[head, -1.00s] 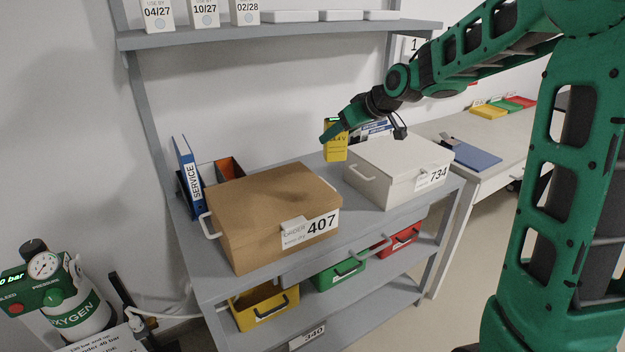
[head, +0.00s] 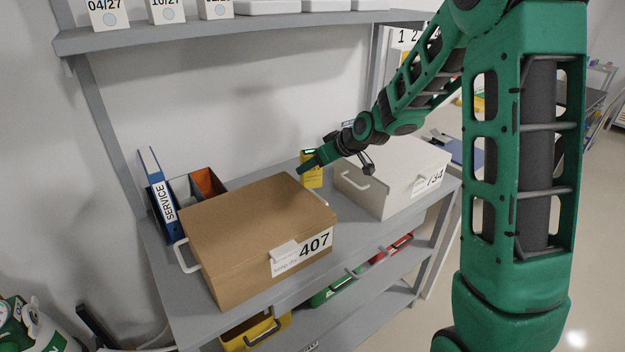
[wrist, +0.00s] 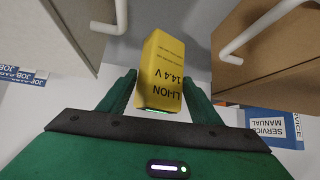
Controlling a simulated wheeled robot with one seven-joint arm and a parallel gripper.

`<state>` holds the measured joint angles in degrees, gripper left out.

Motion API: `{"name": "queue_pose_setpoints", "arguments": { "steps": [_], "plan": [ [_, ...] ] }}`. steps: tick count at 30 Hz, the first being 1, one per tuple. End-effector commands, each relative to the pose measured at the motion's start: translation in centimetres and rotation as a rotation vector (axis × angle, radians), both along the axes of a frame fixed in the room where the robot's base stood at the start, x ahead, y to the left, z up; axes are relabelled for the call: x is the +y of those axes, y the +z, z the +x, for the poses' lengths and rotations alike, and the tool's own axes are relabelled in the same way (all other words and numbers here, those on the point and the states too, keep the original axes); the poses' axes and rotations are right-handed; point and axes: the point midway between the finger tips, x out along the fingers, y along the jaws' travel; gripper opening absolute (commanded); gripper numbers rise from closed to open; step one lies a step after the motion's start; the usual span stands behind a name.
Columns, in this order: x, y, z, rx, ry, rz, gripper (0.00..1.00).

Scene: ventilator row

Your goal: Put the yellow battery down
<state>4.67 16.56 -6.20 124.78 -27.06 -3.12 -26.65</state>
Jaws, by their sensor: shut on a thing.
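The yellow battery (head: 311,171) is marked LI-ION 14.4 V and shows large in the wrist view (wrist: 161,70). My gripper (head: 309,167) is shut on it, with one green finger on each side in the wrist view (wrist: 160,92). The battery is between the brown box and the white box, over the grey bench top (head: 262,292). In the head view its lower end is close to the bench top; I cannot tell if it touches.
The brown box (head: 235,235) numbered 407 stands to the left and the white box (head: 385,185) numbered 734 to the right. Both have protruding handles near the battery. A shelf (head: 230,27) runs above.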

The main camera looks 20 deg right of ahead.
Motion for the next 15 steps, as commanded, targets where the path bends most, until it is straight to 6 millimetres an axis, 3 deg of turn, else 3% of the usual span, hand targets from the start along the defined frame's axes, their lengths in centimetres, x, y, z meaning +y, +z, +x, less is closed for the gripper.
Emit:
{"name": "queue_pose_setpoints", "arguments": {
  "steps": [15],
  "plan": [
    [0.0, -4.4, 0.1, -0.003, -0.001, -0.001, 0.12]
  ]
}}
